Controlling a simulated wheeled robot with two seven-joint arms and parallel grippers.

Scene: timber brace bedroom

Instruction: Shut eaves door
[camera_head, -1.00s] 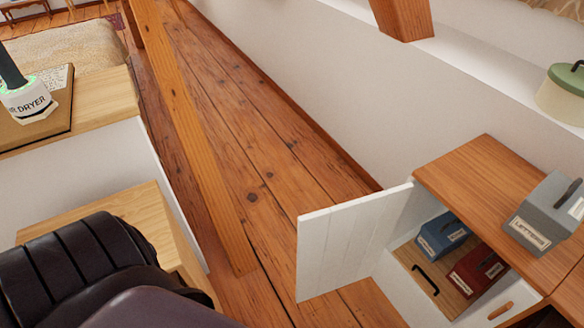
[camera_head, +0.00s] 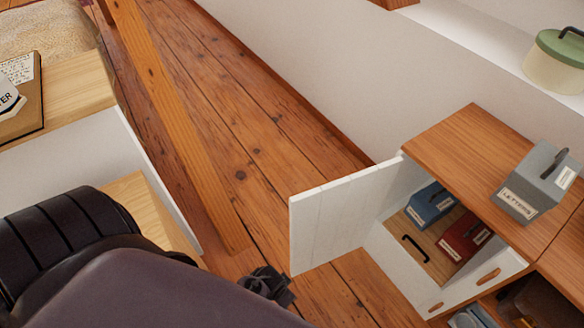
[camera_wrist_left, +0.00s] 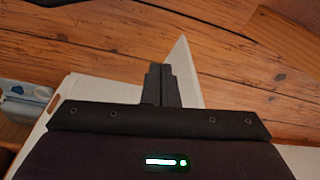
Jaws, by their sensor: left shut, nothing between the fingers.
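The white planked eaves door (camera_head: 335,222) stands open in the head view, swung out to the left of the low cabinet (camera_head: 470,150). The opening shows a blue box (camera_head: 430,203), a red box (camera_head: 463,238) and a black handle (camera_head: 415,248) on a wooden surface. My left gripper (camera_head: 280,290) is low, near the door's lower outer corner, partly hidden by my arm. In the left wrist view my left gripper (camera_wrist_left: 162,72) is shut and empty, close to the white door edge (camera_wrist_left: 183,62); I cannot tell whether they touch. My right gripper is out of view.
A grey labelled box (camera_head: 540,182) sits on the cabinet top, and a green-lidded pot (camera_head: 556,60) on the ledge. A slanted timber brace (camera_head: 170,120) stands left of the door. Open plank floor (camera_head: 255,135) lies between brace and wall.

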